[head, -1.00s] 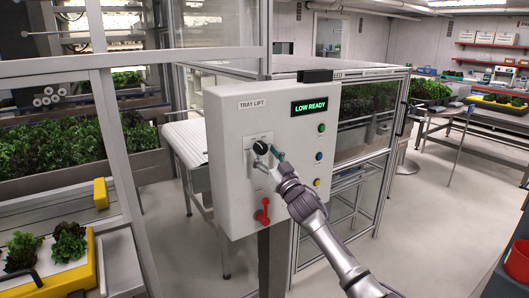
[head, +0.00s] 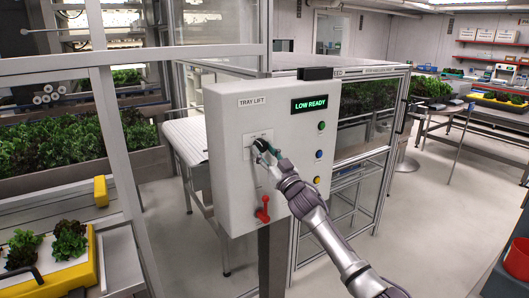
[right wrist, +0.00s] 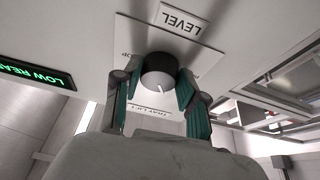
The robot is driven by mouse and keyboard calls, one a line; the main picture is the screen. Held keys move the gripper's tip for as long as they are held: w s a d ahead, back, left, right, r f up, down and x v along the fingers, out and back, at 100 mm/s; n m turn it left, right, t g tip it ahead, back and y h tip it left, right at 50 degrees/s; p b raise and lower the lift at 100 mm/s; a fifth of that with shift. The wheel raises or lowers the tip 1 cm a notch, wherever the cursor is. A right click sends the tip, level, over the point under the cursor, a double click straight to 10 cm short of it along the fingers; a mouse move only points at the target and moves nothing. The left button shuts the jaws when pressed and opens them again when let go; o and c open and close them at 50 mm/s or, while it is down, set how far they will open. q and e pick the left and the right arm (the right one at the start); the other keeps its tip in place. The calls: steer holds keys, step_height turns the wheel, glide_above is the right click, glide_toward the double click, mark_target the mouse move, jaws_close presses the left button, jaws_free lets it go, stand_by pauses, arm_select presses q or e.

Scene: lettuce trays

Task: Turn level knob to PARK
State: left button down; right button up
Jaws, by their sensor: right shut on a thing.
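The black level knob (right wrist: 159,72) sits on a pale plate marked LEVEL in the right wrist view, with a white pointer line on its face. My right gripper (right wrist: 158,84) is shut on it, with one green-padded finger on each side. In the head view the right gripper (head: 262,150) covers most of the knob on the grey TRAY LIFT box (head: 232,188). The green display (head: 316,105) reads LOW READY. The PARK mark cannot be made out. My left gripper is not in view.
A red lever (head: 263,210) hangs below the knob. Green, blue and yellow buttons (head: 319,155) line the box's right side. A glazed metal frame (head: 372,115) stands behind it. A yellow-edged lettuce tray (head: 92,255) is at lower left.

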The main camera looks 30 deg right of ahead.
steer(key=n+y, duration=0.1)
steer(key=n, duration=0.1)
steer(key=n+y, duration=0.1)
steer(key=n, duration=0.2)
steer(key=n+g+y+p, duration=0.1)
steer(key=n, duration=0.2)
steer(key=shift+d+r+y, duration=0.15)
steer(key=shift+d+y, duration=0.15)
steer(key=n+g+y, duration=0.1)
steer(key=n, duration=0.1)
steer(key=n+g+p, duration=0.1)
steer(key=n, duration=0.2)
steer(key=shift+d+r+y, duration=0.1)
steer(key=shift+r+y, duration=0.05)
steer(key=shift+y, duration=0.25)
steer(key=shift+n+g+p, duration=0.4)
steer(key=shift+n+p, duration=0.1)
steer(key=shift+n, duration=0.7)
steer(key=o, duration=1.1)
steer(key=shift+o, duration=0.2)
steer(key=shift+s+d+f, duration=0.2)
steer(key=shift+s, duration=0.1)
steer(key=v, duration=1.1)
